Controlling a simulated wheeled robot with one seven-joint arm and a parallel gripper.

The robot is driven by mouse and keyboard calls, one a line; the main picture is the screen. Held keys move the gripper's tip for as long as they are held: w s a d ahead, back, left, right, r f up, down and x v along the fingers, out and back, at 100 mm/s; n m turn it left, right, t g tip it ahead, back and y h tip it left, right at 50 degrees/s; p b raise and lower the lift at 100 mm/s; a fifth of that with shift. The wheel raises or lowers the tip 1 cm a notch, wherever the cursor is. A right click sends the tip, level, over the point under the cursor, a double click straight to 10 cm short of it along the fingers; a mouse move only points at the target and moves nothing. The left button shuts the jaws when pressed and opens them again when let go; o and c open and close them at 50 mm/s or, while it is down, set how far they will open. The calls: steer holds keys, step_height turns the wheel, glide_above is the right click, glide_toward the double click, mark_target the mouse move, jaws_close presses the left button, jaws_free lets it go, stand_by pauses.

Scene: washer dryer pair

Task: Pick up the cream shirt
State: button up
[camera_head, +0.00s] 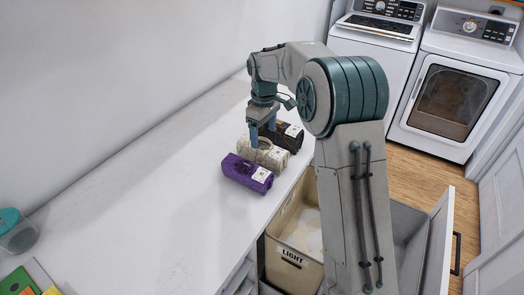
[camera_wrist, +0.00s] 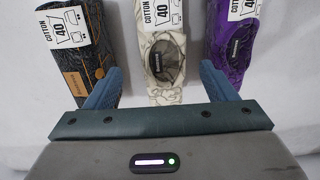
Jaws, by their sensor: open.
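The cream shirt (camera_head: 265,153) is a rolled, patterned bundle with a white tag, lying on the white counter between two other rolls. It also shows in the wrist view (camera_wrist: 170,95), in the middle, with a "COTTON 40" label. My gripper (camera_head: 262,138) is above the cream shirt, fingers pointing down. In the wrist view my gripper (camera_wrist: 158,88) is open, with one blue finger on each side of the cream shirt's near end. I cannot tell whether the fingers touch it.
A black roll (camera_head: 289,135) and a purple roll (camera_head: 247,173) lie close on either side. A bin marked "LIGHT" (camera_head: 292,262) sits in an open drawer below the counter's right edge. A washer (camera_head: 373,50) and dryer (camera_head: 459,85) stand behind. The left counter is mostly clear.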

mark_target(263, 153)
step_height(263, 153, down, 9)
steer(key=shift+a+r+p, duration=0.1)
steer(key=shift+p, duration=0.75)
steer(key=c, duration=1.2)
